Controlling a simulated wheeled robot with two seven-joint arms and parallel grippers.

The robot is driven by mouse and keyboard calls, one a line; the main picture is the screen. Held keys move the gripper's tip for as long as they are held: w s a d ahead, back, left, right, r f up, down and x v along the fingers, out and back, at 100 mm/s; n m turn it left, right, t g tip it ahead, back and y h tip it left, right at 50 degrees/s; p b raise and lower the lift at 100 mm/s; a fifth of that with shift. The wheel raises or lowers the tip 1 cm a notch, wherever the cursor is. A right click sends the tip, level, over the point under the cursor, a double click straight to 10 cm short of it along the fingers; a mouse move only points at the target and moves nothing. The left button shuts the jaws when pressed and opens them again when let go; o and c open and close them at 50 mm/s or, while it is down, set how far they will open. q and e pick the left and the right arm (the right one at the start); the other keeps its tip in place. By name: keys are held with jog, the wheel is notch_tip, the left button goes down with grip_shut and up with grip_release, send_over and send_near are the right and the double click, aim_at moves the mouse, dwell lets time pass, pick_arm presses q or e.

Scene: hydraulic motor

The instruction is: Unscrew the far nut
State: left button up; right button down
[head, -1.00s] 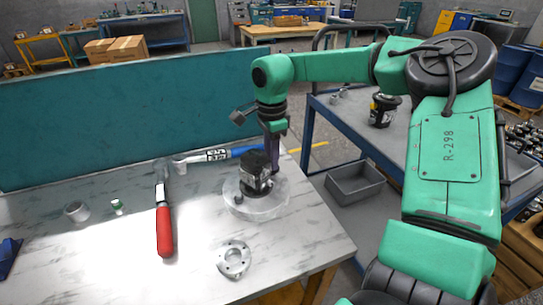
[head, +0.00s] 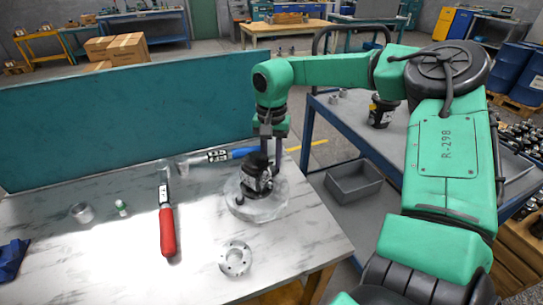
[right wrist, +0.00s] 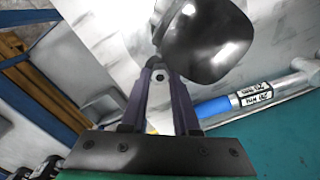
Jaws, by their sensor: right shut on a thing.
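The black hydraulic motor (head: 257,178) stands on a round, clear-looking base (head: 247,210) near the right end of the marble-patterned table. My right gripper (head: 270,163) points down at the motor's far side. In the right wrist view its two fingers (right wrist: 160,72) come together beside the motor's dark rounded body (right wrist: 208,42). They are shut on a small nut, mostly hidden between the fingertips. How far the nut is turned on its thread cannot be seen. My left gripper is not in view.
A red-handled tool (head: 167,225), a ring-shaped flange (head: 235,259), a grey cylinder (head: 81,213) and a small green-banded part (head: 121,208) lie on the table. A blue-handled torque wrench (head: 228,154) lies behind the motor. A teal panel (head: 120,125) closes the back.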

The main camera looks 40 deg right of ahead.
jog(key=c, duration=0.9)
grip_release()
jog(key=shift+f+m+b, duration=0.1)
jog(key=shift+m+b, duration=0.3)
jog(key=shift+m, duration=0.4)
jog(key=shift+m+b, duration=0.35)
jog(key=shift+m, duration=0.85)
jog(key=m, duration=0.4)
jog(key=shift+m+b, duration=0.3)
jog(key=shift+b, duration=0.1)
jog(key=shift+m, duration=0.9)
